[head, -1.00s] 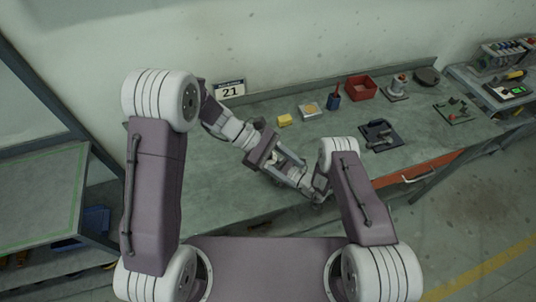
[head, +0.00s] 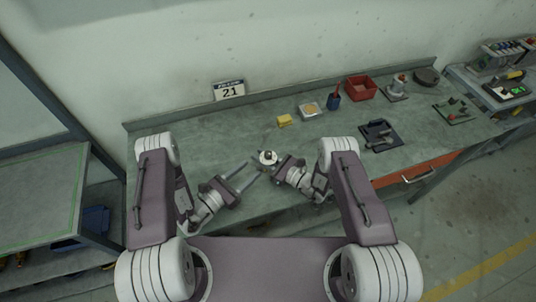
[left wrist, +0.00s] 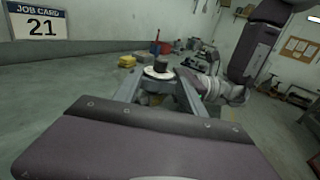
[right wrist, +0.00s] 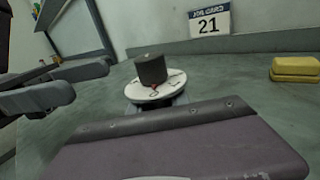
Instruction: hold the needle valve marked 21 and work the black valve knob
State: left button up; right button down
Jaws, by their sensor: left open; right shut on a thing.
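The needle valve (head: 268,157) has a white round dial with a red mark and a black knob (right wrist: 151,70) on top. It stands about upright over the bench in front of me. My right gripper (head: 276,163) is shut on it from the right, below the dial; the fingers are mostly hidden in the right wrist view. My left gripper (head: 248,170) is open and empty, just left of the valve. In the left wrist view its two fingers (left wrist: 158,92) point toward the dial and knob (left wrist: 160,63). The number 21 shows on a job card (head: 229,90), not visibly on the valve.
A yellow block (head: 284,120), a small tray (head: 311,109), a red bin (head: 361,88) and a dark plate with a fitting (head: 380,135) sit on the bench behind and right. The bench (head: 205,155) is clear to the left of the valve.

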aim_at(266, 157)
pick_arm(q)
jog(key=x, duration=1)
jog(key=shift+d, duration=0.1)
grip_shut()
